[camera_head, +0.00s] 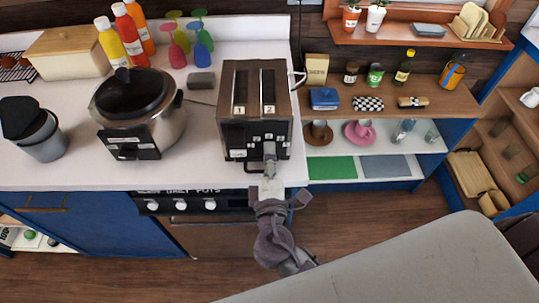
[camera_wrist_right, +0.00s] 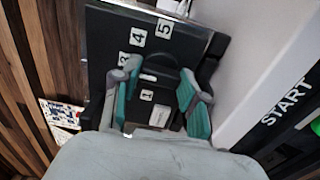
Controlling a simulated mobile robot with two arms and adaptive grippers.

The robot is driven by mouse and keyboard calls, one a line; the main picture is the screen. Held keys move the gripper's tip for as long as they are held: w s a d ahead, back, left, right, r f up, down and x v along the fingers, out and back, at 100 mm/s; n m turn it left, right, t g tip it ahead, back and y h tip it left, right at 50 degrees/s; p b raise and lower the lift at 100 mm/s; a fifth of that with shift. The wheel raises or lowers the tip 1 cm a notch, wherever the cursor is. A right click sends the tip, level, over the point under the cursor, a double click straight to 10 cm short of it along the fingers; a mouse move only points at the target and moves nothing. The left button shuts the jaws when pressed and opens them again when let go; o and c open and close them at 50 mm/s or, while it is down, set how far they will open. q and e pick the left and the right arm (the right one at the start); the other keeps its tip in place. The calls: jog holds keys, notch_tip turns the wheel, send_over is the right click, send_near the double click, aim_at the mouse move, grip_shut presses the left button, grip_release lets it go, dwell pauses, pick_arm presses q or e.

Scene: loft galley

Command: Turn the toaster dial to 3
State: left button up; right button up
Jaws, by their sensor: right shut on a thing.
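The toaster (camera_head: 235,135) is a dark box with two top slots marked 1 and 2. It stands at the right end of the white counter, its front panel facing me. My right gripper (camera_head: 268,167) is at the lower front of this panel. In the right wrist view the teal-padded fingers of the right gripper (camera_wrist_right: 158,103) straddle the dark dial (camera_wrist_right: 158,78), shut on it. White number labels, among them 3, 4 and 5, sit around the dial; a label 1 shows between the fingers. The dial's pointer cannot be made out. My left gripper is out of view.
Bottles (camera_head: 132,38) and coloured glasses (camera_head: 179,52) stand at the back. Shelves (camera_head: 440,100) lie to the right. An oven front with knobs (camera_head: 181,205) is below.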

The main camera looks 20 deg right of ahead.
dwell(0.5)
jog(key=o, duration=1.1)
jog(key=shift+o, duration=0.2)
jog(key=v, duration=1.2)
